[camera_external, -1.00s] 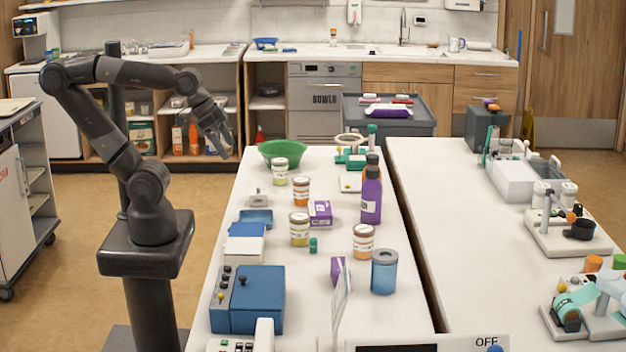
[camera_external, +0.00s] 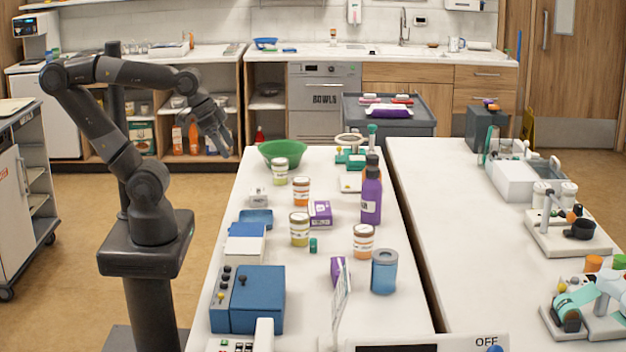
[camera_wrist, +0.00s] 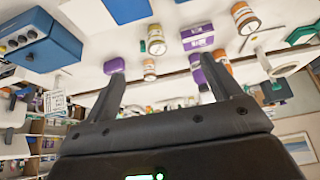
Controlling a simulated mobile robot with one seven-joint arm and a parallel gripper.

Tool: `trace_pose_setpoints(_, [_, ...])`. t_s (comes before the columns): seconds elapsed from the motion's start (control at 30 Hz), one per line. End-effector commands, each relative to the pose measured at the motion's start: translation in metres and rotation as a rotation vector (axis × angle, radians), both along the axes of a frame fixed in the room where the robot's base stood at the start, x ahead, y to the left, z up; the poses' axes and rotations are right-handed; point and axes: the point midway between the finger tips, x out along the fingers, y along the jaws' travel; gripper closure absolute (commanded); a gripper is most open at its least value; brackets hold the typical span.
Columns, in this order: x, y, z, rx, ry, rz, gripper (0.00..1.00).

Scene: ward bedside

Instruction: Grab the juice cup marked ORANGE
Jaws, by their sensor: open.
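Several lidded cups with pale labels stand upright on the white table. Two have orange-coloured contents: one farther back (camera_external: 301,191) and one nearer the front (camera_external: 363,242). Two look yellow or green: one by the green bowl (camera_external: 280,172) and one at mid-table (camera_external: 299,230). The labels are too small to read, so I cannot tell which says ORANGE. My gripper (camera_external: 225,146) is open and empty, left of the table's far end, apart from every cup. In the tilted wrist view my open fingers (camera_wrist: 158,76) show, with cups beyond them, including an orange-coloured one (camera_wrist: 245,18).
A green bowl (camera_external: 283,152) stands at the table's far left corner. A purple bottle (camera_external: 371,196), a purple box (camera_external: 320,212) and a blue canister (camera_external: 384,272) stand near the cups. A blue device (camera_external: 258,300) takes the front left. A narrow gap separates the second table (camera_external: 430,190).

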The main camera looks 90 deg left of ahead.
Motion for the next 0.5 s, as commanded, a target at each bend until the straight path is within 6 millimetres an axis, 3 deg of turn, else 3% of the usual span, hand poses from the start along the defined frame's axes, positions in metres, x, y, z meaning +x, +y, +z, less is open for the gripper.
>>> trace_pose_setpoints(0.27, [0.004, 0.001, -0.001, -0.005, 0.003, -0.001, 0.17])
trace_pose_setpoints(0.37, [0.018, 0.005, -0.004, -0.023, 0.008, -0.006, 0.17])
trace_pose_setpoints(0.5, [0.051, 0.021, -0.014, -0.060, 0.012, -0.011, 0.17])
